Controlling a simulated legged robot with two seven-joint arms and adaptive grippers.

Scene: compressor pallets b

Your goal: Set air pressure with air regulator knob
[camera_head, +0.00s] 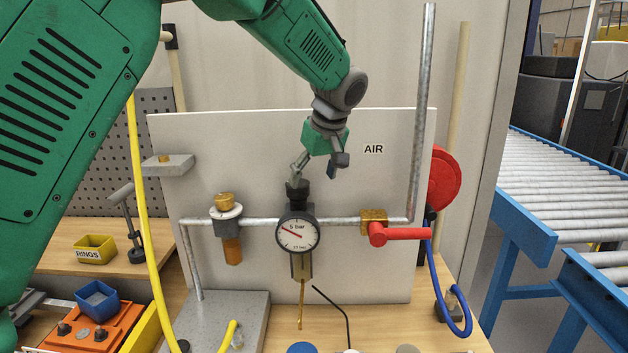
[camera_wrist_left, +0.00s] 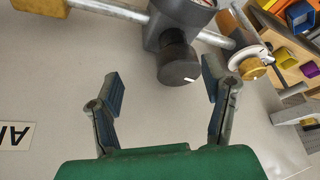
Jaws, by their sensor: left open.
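The air regulator has a dark round knob (camera_head: 297,188) on top of a gauge (camera_head: 297,234) with a white dial; its red needle points to the upper left. My left gripper (camera_head: 316,172) is open just above the knob, with one finger close over it and the other to its right. In the left wrist view the knob (camera_wrist_left: 178,65) with a white mark shows just beyond the open fingertips (camera_wrist_left: 163,82), nearer the right finger. I cannot tell whether any finger touches it. My right gripper is not in view.
A metal pipe (camera_head: 345,221) runs through the regulator to a red-handled valve (camera_head: 400,234) on the right. A brass-capped fitting (camera_head: 227,215) stands on the left. A white panel (camera_head: 380,270) labelled AIR is close behind. A yellow hose (camera_head: 141,200) hangs at the left.

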